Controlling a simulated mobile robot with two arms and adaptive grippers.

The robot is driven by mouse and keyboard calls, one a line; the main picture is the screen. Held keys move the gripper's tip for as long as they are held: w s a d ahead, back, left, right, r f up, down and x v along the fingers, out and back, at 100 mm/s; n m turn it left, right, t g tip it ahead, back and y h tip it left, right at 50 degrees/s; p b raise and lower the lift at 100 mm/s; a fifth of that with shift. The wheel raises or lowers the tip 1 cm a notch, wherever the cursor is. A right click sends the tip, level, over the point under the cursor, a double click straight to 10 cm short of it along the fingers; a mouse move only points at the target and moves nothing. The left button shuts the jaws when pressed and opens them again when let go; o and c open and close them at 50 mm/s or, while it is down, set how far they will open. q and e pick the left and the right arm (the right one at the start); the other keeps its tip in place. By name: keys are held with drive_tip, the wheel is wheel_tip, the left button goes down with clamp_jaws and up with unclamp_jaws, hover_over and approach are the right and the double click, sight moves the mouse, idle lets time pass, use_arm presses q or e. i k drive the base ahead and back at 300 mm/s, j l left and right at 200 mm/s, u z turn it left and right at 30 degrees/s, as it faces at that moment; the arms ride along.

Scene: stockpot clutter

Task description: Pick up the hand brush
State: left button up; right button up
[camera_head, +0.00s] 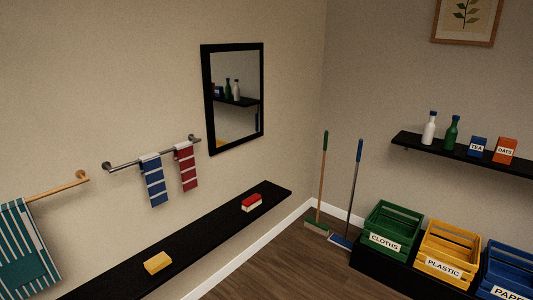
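A small red block-shaped thing (251,202) with a pale lower edge lies near the far end of the long black shelf (215,223) on the left wall. It looks like the hand brush, with a red back and pale bristles, but it is small in the picture. Nothing touches it from above. Neither of my grippers shows in the head view.
A yellow sponge-like block (158,263) lies nearer on the same shelf. A green-handled broom (322,180) and a blue-handled one (354,190) lean in the corner. Green (392,230), yellow (450,253) and blue (508,270) crates stand at right. Wooden floor (275,272) between is clear.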

sight(252, 202)
drive_tip(key=i+l+u, duration=0.1)
drive_tip(key=i+l, duration=0.75)
drive_tip(key=i+l+u, duration=0.15)
drive_tip(key=i+l, duration=0.3)
drive_tip(key=i+l+u, duration=0.1)
drive_tip(key=i+l, duration=0.25)
drive_tip(key=l, duration=0.3)
drive_tip(key=i+l+u, duration=0.1)
drive_tip(key=i+l, duration=0.3)
drive_tip(key=l, duration=0.15)
drive_tip(key=i+l, duration=0.35)
drive_tip(key=l, duration=0.25)
drive_tip(key=i+l+u, duration=0.15)
drive_tip(key=i+l, duration=0.2)
drive_tip(key=l, duration=0.2)
drive_tip(key=i+l+u, duration=0.1)
drive_tip(key=i+l, duration=0.25)
drive_tip(key=l, duration=0.3)
drive_tip(key=i+j+u, duration=0.15)
drive_tip(key=i+u, duration=0.75)
drive_tip(key=k+j, duration=0.05)
drive_tip(key=k, duration=0.05)
